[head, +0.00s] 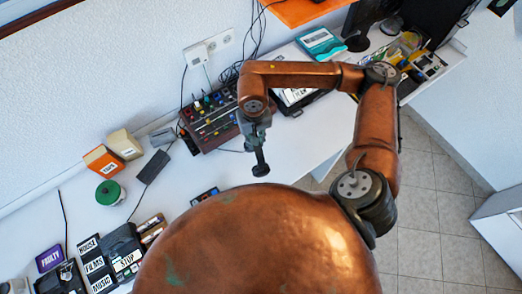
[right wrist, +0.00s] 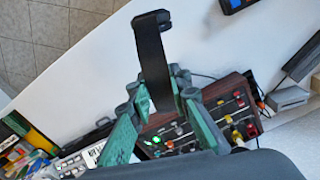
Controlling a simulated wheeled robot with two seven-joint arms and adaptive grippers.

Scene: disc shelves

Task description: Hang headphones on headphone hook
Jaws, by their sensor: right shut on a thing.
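My right gripper (head: 256,128) hangs above the white desk, near its front edge. It is shut on a slim black thing, apparently the headphones (head: 260,163) seen edge-on, which hangs down with a wider end at the bottom. In the right wrist view, the green fingers (right wrist: 163,98) close around the black band (right wrist: 151,52). Its far end is bent and juts out to the right. The full shape of the headphones is not clear. I cannot make out a headphone hook in either view. My left gripper is not in view.
A wood-sided mixer (head: 210,120) with coloured knobs stands on the white desk (head: 185,180) behind the gripper. An orange box (head: 103,160) and a green round tin (head: 109,192) stand left. Black labelled dividers (head: 97,263) are at lower left. An orange shelf (head: 300,10) is at the top.

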